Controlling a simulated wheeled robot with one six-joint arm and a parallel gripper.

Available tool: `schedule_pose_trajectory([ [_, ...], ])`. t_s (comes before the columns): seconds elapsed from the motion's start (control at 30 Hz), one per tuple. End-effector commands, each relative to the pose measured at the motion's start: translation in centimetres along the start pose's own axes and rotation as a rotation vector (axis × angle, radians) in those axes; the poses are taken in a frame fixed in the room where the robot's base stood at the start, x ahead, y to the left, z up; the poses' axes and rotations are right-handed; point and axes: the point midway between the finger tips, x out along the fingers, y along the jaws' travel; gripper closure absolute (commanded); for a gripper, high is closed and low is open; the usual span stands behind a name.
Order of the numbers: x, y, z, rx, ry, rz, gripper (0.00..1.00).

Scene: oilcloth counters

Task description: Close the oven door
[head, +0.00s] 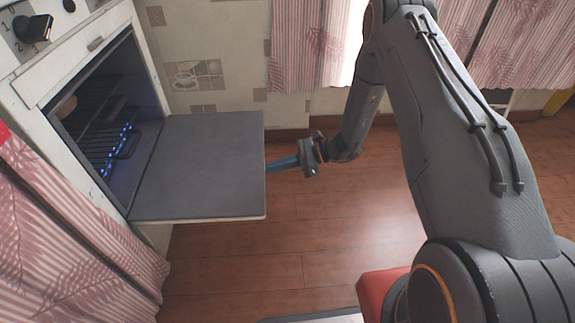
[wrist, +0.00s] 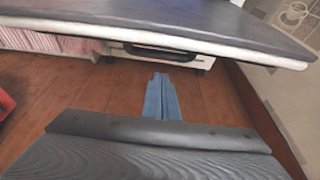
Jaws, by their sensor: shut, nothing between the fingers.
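The oven (head: 85,55) stands at the left in the head view, its cavity open with racks and small blue lights inside. The oven door (head: 205,165) is lowered to about level, its dark inner face up. In the wrist view the door (wrist: 200,22) spans the top, with its pale edge towards me. My gripper (head: 272,165) is at the door's outer edge in the head view; its blue fingers are shut and empty. In the wrist view the fingers (wrist: 158,80) point forward, below the door's edge. I cannot tell whether they touch the door.
A drawer with a dark handle (wrist: 155,50) sits below the door. A pink striped curtain (head: 75,235) hangs at the left near the oven. The tiled wall (head: 210,70) is behind. The wooden floor (head: 235,255) is clear in front of the door.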

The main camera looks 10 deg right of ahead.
Motion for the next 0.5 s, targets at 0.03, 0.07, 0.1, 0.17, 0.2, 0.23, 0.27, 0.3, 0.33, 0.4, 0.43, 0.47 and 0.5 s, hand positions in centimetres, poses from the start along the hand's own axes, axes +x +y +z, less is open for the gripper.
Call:
schedule_pose_trajectory([
  [0.03,-0.2,-0.1,0.7,-0.003,0.001,-0.001,1.00],
  [0.07,-0.4,-0.2,1.1,-0.004,0.001,-0.001,1.00],
  [0.1,-0.6,-0.1,1.6,-0.002,0.000,-0.001,1.00],
  [0.17,-0.8,-0.1,2.2,-0.002,0.001,-0.001,1.00],
  [0.2,-1.0,-0.1,2.6,-0.001,0.000,-0.001,1.00],
  [0.23,-1.1,-0.1,2.8,-0.001,0.000,-0.001,1.00],
  [0.27,-1.1,-0.1,3.0,-0.001,0.000,-0.001,1.00],
  [0.3,-1.2,-0.1,3.2,-0.001,0.000,0.000,1.00],
  [0.33,-1.3,-0.1,3.4,-0.001,0.000,0.000,1.00],
  [0.4,-1.4,-0.1,3.6,-0.001,0.001,0.000,1.00],
  [0.43,-1.4,-0.1,3.7,-0.001,0.001,0.000,1.00],
  [0.47,-1.4,0.0,3.8,-0.001,0.001,0.000,1.00],
  [0.5,-1.4,0.0,3.8,0.000,0.001,0.000,1.00],
])
